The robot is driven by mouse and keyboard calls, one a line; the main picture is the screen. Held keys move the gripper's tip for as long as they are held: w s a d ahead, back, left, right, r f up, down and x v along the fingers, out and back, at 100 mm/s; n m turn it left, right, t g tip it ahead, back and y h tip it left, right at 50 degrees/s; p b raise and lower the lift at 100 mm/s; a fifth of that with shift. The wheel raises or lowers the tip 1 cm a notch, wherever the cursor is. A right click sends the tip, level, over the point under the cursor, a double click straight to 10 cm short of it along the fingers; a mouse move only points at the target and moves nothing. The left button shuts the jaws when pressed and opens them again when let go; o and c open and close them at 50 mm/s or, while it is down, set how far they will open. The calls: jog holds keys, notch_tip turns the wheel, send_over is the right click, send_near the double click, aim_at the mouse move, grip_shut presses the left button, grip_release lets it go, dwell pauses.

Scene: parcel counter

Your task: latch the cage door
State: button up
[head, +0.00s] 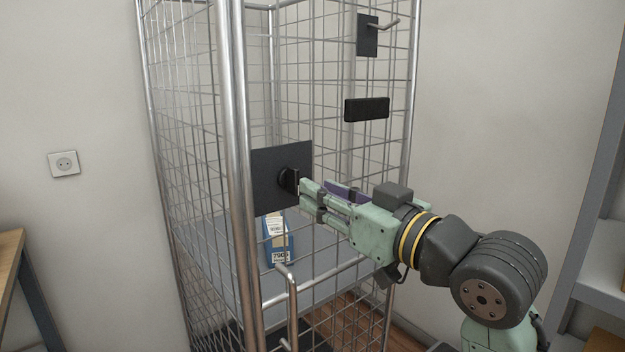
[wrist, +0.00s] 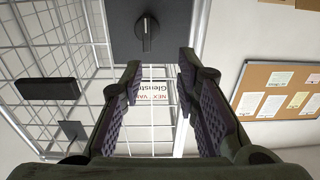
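The wire-mesh cage (head: 205,130) stands in the middle of the head view. A dark square plate (head: 265,170) on its front carries a round black knob (head: 288,181) with a raised grip bar. In the wrist view the plate (wrist: 185,30) is at the top, and the knob (wrist: 147,34) has its bar roughly upright. My gripper (head: 303,187) is close in front of the knob. In the wrist view my gripper (wrist: 160,72) is open and empty, with the knob beyond its fingertips. I cannot tell whether the door is fully closed.
A blue-and-white box (head: 278,243) stands on the grey shelf (head: 225,250) inside the cage. A black bar (head: 367,109) and a hook on a dark plate (head: 367,36) are on the mesh. A U-shaped handle (head: 292,305) is below. A shelf unit (head: 590,200) stands at right.

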aim_at(298, 180)
jog(key=shift+h, duration=0.4)
jog(key=p+x, duration=0.1)
jog(key=x, duration=0.2)
jog(key=p+x, duration=0.1)
jog(key=x, duration=0.2)
jog(key=w+d+p+x, duration=0.1)
jog(key=x, duration=0.2)
jog(key=shift+d+f, duration=0.1)
jog(key=shift+f, duration=0.25)
jog(key=shift+c, duration=0.3)
grip_shut()
